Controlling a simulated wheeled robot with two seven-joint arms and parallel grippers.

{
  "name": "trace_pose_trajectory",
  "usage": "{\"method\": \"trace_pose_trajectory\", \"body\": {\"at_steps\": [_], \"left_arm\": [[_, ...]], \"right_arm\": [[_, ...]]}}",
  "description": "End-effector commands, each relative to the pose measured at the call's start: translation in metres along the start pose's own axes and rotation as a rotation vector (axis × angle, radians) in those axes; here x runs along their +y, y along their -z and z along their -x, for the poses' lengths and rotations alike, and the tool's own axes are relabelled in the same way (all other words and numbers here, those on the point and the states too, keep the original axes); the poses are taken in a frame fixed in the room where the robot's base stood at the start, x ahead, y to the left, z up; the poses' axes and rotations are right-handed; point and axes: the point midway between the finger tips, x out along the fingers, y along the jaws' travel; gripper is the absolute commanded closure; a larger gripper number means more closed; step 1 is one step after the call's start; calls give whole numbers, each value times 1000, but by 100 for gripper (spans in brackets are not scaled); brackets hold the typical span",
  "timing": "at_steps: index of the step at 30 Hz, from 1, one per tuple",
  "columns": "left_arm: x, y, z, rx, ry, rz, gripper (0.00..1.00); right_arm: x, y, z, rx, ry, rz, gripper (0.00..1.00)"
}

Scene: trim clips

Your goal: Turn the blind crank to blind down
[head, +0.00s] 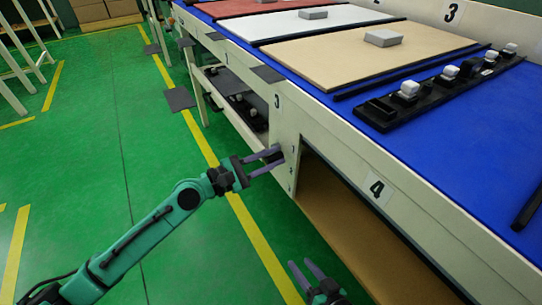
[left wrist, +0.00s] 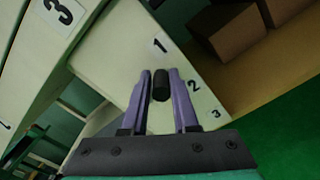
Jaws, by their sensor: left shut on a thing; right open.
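A small black cylindrical knob (left wrist: 161,86) stands out from a cream panel (left wrist: 130,50) marked 1, 2 and 3. I cannot tell for sure that it is the blind crank. My left gripper (left wrist: 160,78) has its purple fingers on either side of the knob and is shut on it. In the head view my left gripper (head: 279,159) reaches the cream panel (head: 286,122) on the bench's front, and its fingers hide the knob. My right gripper (head: 304,265) is open and empty at the bottom, apart from the bench. No blind can be made out.
The long bench has a blue top (head: 330,105) with boards, grey blocks and a black rail (head: 440,93) of several white-topped parts. A brown lower shelf (head: 360,240) lies under it. The green floor (head: 100,150) at left is mostly clear.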

Motion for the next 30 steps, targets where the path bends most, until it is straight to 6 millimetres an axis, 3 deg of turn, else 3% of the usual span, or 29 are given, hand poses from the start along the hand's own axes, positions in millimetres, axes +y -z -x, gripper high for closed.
{"method": "trace_pose_trajectory", "body": {"at_steps": [17, 18, 19, 20, 30], "left_arm": [[-5, 6, 1, 10, 8, -38, 100], [-5, 6, 1, 10, 8, -38, 61], [-5, 6, 1, 9, 8, -38, 49], [-5, 6, 1, 9, 7, -39, 45], [-3, 3, 0, 4, 2, -42, 45]], "right_arm": [[0, -2, -2, 5, 3, 1, 50], [1, -2, -2, 4, 3, 2, 50], [1, -2, -2, 4, 3, 2, 50], [1, -2, -1, 3, 3, 3, 50], [1, -3, -1, -1, 4, 7, 50]]}}
